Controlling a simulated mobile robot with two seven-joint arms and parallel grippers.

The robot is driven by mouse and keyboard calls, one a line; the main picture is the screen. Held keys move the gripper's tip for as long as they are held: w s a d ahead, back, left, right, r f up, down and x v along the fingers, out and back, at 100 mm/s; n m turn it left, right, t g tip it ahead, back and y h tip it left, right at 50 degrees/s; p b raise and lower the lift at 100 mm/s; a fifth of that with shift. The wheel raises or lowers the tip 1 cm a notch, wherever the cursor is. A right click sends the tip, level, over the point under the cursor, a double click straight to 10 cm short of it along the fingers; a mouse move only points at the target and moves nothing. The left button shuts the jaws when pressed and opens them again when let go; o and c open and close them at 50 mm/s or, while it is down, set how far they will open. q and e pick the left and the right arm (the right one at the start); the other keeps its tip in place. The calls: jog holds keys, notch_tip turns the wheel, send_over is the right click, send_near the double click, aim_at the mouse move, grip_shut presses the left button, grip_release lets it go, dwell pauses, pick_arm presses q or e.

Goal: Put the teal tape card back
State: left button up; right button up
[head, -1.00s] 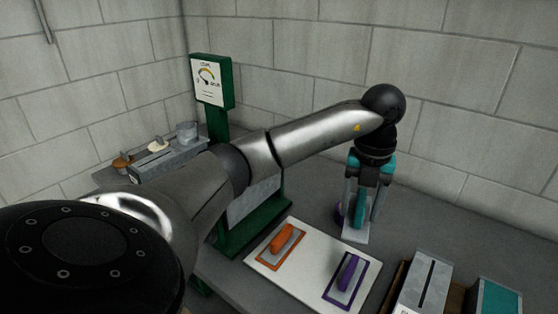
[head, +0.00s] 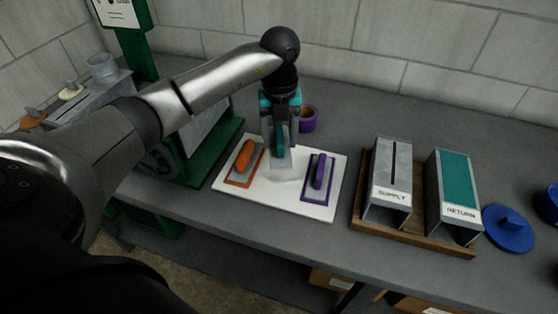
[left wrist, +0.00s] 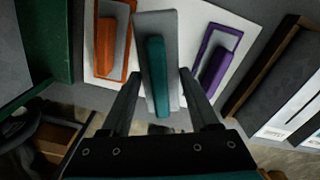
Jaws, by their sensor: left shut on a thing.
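The teal tape card is a grey plate (head: 283,162) with a teal grip. My left gripper (head: 280,143) is shut on it, fingers on either side of the grip. It hangs over the middle of the white board (head: 265,202), between the orange card (head: 244,158) and the purple card (head: 319,173). The left wrist view shows the teal grip (left wrist: 158,78) between my fingers, with the orange card (left wrist: 108,40) left and the purple card (left wrist: 216,65) right. The plate covers the board beneath it; I cannot tell whether it touches. My right gripper is not in view.
A purple tape roll (head: 308,119) stands behind the board. The SUPPLY box (head: 390,178) and RETURN box (head: 455,195) stand in a wooden tray to the right, with a blue lid (head: 508,228) beyond. A green stand (head: 195,160) is close on the left.

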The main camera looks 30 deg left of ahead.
aim_at(279, 133)
pick_arm(q)
notch_tip(279, 133, down, 8)
jog(key=shift+r+b, duration=0.25)
jog(key=shift+b, duration=0.1)
jog(key=shift+f, duration=0.1)
jog(key=o, duration=1.2)
notch_tip(279, 133, up, 12)
jog(key=shift+r+p, duration=0.15)
jog(key=shift+p, duration=0.4)
